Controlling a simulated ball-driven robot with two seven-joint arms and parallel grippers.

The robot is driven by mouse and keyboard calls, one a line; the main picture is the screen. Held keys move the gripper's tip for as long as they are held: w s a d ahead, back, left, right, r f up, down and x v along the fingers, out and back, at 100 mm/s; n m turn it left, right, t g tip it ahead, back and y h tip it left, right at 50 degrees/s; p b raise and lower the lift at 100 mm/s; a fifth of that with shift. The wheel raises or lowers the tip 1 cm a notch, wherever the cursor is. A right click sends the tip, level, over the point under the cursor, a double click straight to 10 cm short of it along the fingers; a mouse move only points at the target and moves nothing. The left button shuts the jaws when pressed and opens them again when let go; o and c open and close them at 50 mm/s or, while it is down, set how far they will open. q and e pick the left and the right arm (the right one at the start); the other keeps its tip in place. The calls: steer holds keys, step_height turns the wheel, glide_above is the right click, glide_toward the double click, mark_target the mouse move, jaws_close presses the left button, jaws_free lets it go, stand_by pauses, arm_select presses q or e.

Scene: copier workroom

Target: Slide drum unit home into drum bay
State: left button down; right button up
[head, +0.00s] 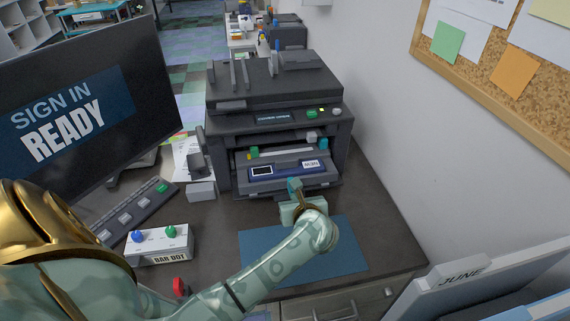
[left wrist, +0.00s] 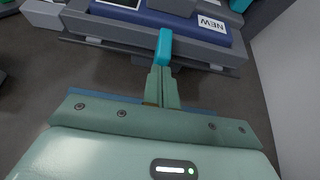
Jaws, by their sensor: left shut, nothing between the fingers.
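The drum unit (head: 290,171) is a dark blue bar with a white label, lying level in the open front of the copier. The label reads NEW in the left wrist view, where the drum unit (left wrist: 185,19) runs across the top. The drum bay (head: 242,160) is the grey opening around and behind it. My left gripper (head: 294,186) is shut and empty, its teal tip at the drum unit's front edge. In the left wrist view the gripper (left wrist: 165,47) points at that front face; whether it touches cannot be told. My right gripper is not in view.
The copier's top (head: 275,85) overhangs the bay. A blue mat (head: 350,245) lies below my left wrist. A wall with a corkboard (head: 500,75) closes the right side.

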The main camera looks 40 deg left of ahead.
mark_target(291, 178)
arm_select(q)
steer(key=shift+w+a+b, duration=1)
steer(key=shift+w+a, duration=0.65)
steer(key=shift+a, duration=0.3)
steer(key=shift+w+a+b, duration=0.95)
steer(key=shift+w+a, duration=0.7)
steer(key=shift+a, duration=0.3)
steer(key=shift+w+a+b, duration=1.55)
steer(key=shift+w+a, duration=0.5)
steer(key=shift+a, duration=0.3)
steer(key=shift+s+d+p, duration=0.25)
steer(key=shift+d+p, duration=0.05)
steer(key=shift+p, duration=0.05)
steer(key=s+d+p, duration=0.1)
steer(key=s+d, duration=0.1)
steer(key=d, duration=0.1)
steer(key=s+d+p, duration=0.2)
steer(key=s+d, duration=0.1)
steer(key=shift+s+r, duration=0.1)
steer(key=shift+s+d, duration=0.15)
steer(key=shift+d, duration=0.05)
